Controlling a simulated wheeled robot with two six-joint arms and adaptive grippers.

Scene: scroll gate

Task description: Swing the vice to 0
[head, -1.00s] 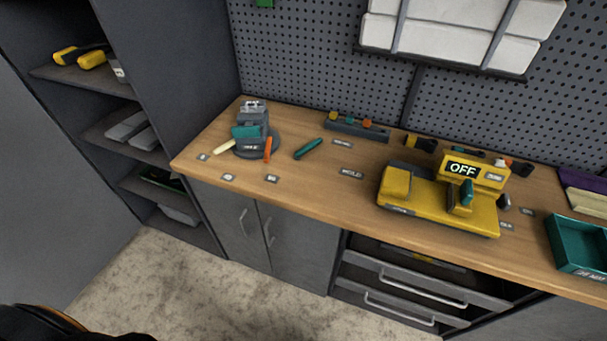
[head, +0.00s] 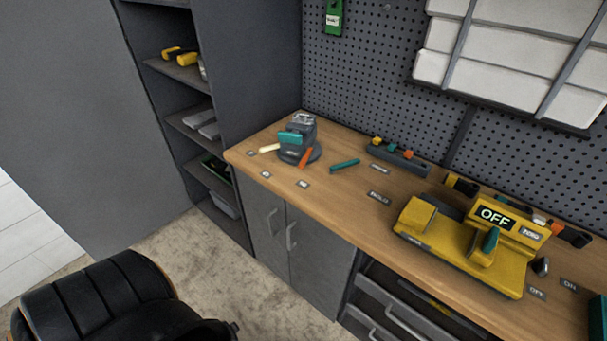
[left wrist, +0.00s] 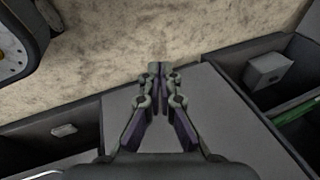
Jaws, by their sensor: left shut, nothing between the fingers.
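The vice (head: 297,139) stands on a round dark base at the far left end of the wooden workbench (head: 330,190). It has a grey body, a teal part, an orange handle (head: 306,157) at the front and a cream handle (head: 270,149) pointing left. Small label plates lie on the bench around it; their text is too small to read. My left gripper (left wrist: 158,68) shows in the left wrist view, shut and empty, over the floor and cabinets, well away from the vice. It is not in the head view, and neither is my right gripper.
A teal tool (head: 345,165) lies right of the vice. A yellow machine (head: 465,245) reading OFF stands further right. Drawers (head: 385,310) below it are partly open. A shelf unit (head: 190,120) stands left of the bench. A black chair (head: 110,300) is at lower left. The floor before the cabinet is clear.

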